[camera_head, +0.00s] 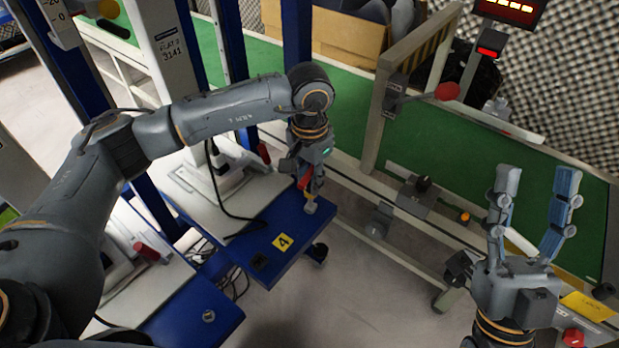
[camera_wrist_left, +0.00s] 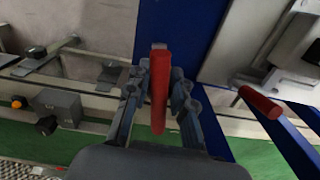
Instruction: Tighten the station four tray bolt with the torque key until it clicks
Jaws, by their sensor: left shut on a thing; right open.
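My right gripper (camera_head: 535,215) is open and empty, fingers pointing up, at the right in front of the green conveyor.
The green conveyor (camera_head: 350,118) with its metal rail runs behind the tray. A second blue tray (camera_head: 205,312) is at the lower left. A black cable (camera_head: 218,185) lies on the station. Floor at lower middle is clear.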

